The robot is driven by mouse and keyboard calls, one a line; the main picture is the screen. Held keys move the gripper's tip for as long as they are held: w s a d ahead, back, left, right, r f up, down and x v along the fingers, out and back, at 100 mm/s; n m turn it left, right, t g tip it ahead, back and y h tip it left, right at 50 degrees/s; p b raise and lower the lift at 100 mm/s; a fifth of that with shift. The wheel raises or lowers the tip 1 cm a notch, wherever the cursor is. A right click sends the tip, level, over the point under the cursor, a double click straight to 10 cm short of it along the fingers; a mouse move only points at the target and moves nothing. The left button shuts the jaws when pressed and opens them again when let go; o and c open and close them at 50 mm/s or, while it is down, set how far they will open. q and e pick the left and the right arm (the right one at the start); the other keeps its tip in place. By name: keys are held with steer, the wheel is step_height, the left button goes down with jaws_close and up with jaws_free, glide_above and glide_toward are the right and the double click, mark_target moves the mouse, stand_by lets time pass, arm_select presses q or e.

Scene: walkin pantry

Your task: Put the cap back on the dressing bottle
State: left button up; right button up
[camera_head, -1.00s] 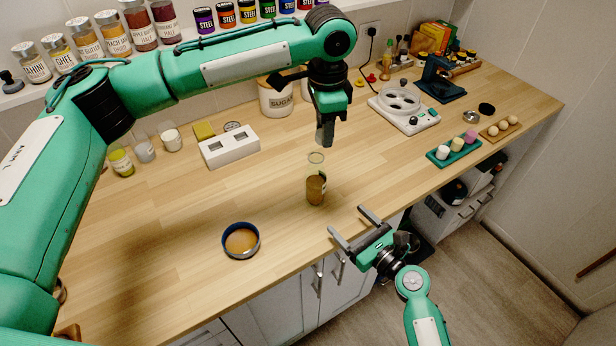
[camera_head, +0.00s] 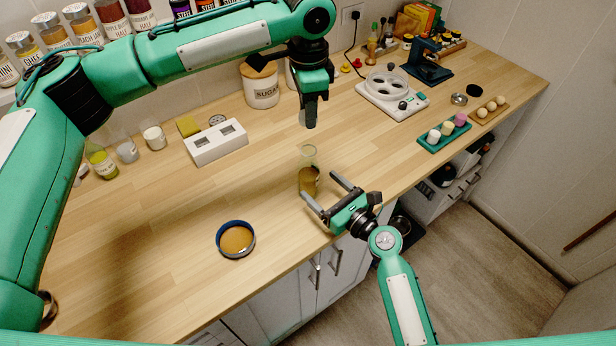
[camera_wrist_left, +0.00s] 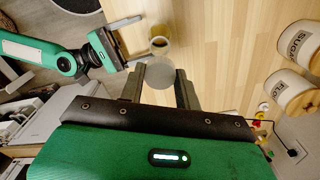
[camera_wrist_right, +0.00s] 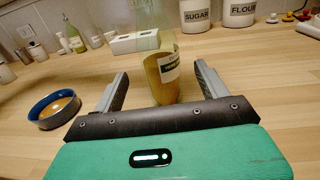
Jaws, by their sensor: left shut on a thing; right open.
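The dressing bottle (camera_head: 309,181) stands upright on the counter, with clear glass above and brown dressing below. It also shows in the right wrist view (camera_wrist_right: 166,78) and, from above, in the left wrist view (camera_wrist_left: 159,46). My left gripper (camera_head: 310,124) is above the bottle, pointing down. It is shut on a pale, translucent round cap (camera_wrist_left: 160,73), apart from the bottle. My right gripper (camera_head: 318,184) is open and low at the counter's front side. Its fingers point at the bottle, one on each side in the right wrist view; whether they touch it I cannot tell.
A blue-rimmed bowl (camera_head: 236,240) with brown contents sits left of the bottle. A white block with square holes (camera_head: 216,144), a sugar canister (camera_head: 262,86) and a white appliance (camera_head: 392,96) stand behind. The wood around the bottle is clear.

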steer(key=x, duration=0.7)
steer(key=shift+w+a, duration=0.15)
steer(key=shift+w, duration=0.05)
steer(key=c, duration=1.5)
arm_select(q)
glide_above(308, 145)
steer(key=shift+f, duration=2.5)
steer(key=shift+f, duration=0.1)
steer(key=shift+f, duration=0.8)
steer(key=shift+f, duration=0.55)
